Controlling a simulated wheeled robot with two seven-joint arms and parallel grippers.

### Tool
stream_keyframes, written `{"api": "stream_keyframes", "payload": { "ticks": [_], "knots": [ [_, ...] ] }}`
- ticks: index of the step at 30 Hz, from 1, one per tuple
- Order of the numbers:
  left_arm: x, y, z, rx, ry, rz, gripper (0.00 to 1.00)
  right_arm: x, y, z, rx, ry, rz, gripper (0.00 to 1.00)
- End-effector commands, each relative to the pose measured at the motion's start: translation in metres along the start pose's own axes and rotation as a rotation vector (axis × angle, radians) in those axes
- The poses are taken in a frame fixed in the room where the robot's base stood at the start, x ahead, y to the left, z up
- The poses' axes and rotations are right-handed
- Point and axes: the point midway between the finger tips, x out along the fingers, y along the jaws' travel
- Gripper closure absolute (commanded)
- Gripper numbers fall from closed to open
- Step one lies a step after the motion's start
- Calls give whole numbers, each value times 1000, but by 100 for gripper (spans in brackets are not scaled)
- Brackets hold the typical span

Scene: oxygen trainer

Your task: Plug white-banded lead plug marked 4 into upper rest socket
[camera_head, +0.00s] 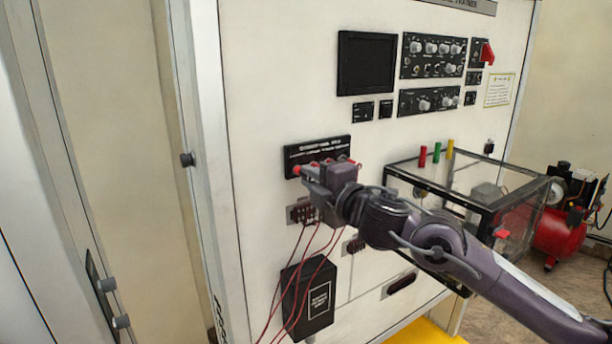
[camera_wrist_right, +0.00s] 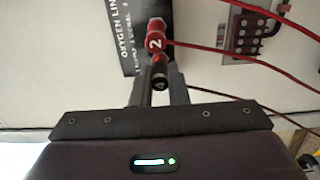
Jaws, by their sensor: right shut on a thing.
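My right gripper (camera_head: 318,178) is at the black labelled panel (camera_head: 316,150) on the white trainer wall. In the right wrist view its fingers (camera_wrist_right: 159,88) are shut on a small dark plug (camera_wrist_right: 160,72), which carries a small pale mark that looks like a 4. A red plug marked 2 (camera_wrist_right: 155,42) sits just beyond it, at the panel. A red plug end (camera_head: 296,170) also shows left of the gripper in the head view. The gripper hides much of the panel's lower part. I cannot tell which socket is the upper rest socket. My left gripper is out of view.
A dark terminal block (camera_wrist_right: 248,34) with several contacts is beside the panel. Red leads (camera_head: 287,290) hang across a black box (camera_head: 308,296) below. A clear-topped case (camera_head: 478,178) juts out at right. A red compressor (camera_head: 560,232) stands on the floor.

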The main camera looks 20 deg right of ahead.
Motion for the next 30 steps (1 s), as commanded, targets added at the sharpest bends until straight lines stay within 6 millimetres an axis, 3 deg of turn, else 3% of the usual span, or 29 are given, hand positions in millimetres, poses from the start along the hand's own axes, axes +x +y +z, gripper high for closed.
{"api": "stream_keyframes", "payload": {
  "ticks": [30],
  "knots": [
    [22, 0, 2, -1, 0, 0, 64, -40, -2, 2, -1, -2, 1, 100]
  ]
}}
